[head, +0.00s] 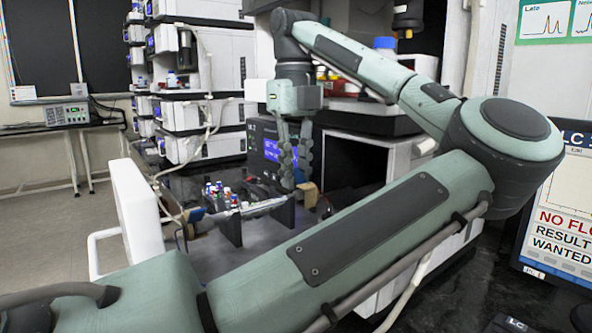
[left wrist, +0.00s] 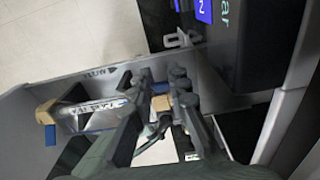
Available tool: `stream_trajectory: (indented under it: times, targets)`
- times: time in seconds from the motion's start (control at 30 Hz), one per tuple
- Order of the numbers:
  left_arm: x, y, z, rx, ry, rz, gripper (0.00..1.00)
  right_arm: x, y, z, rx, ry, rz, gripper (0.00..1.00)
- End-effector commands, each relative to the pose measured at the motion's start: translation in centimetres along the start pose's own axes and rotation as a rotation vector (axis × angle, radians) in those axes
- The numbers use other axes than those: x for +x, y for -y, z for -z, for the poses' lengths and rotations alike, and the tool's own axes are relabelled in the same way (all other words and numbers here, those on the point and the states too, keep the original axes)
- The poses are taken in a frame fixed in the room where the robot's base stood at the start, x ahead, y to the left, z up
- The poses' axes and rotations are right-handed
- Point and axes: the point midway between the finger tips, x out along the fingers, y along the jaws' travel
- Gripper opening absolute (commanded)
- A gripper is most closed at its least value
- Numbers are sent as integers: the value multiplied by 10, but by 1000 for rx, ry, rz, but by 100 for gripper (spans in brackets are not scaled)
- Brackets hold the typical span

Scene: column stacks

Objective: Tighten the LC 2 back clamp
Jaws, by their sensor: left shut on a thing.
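My left gripper (head: 296,183) points down at the column holder beside the dark unit with a blue screen. In the left wrist view its two fingers (left wrist: 163,76) stand either side of a small tan and blue part (left wrist: 161,103), which I take for the back clamp. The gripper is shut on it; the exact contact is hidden. A silver column (head: 262,208) lies across dark supports to the left of the gripper. In the left wrist view the column (left wrist: 95,108) has tan and blue pieces near its ends. My right gripper is not in view.
Small coloured-cap vials (head: 222,196) stand close behind the column. A white panel (head: 136,212) rises at left. The dark unit with the blue screen (head: 272,150) stands behind the gripper. A monitor (head: 562,215) reading "NO FLO... RESULT WANTED" stands at right.

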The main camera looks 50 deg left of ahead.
Motion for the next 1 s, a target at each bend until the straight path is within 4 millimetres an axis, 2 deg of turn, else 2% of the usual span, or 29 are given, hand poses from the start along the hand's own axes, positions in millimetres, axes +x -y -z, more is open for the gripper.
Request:
stream_trajectory:
  times: [0.13, 0.17, 0.33, 0.67, 0.77, 1.0]
  targets:
    - [1, 0, 0, -2, -2, -1, 0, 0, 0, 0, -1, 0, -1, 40]
    - [1, 0, 0, -2, -2, -1, 18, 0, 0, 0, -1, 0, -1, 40]
    - [1, 0, 0, -2, -1, 0, 38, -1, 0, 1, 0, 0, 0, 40]
    - [-3, 0, 0, -1, 0, 1, 38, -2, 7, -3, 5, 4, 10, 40]
    - [-14, 0, 0, 0, -1, 4, 38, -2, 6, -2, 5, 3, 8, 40]
    - [-64, 0, 0, 2, 1, 7, 38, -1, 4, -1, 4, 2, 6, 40]
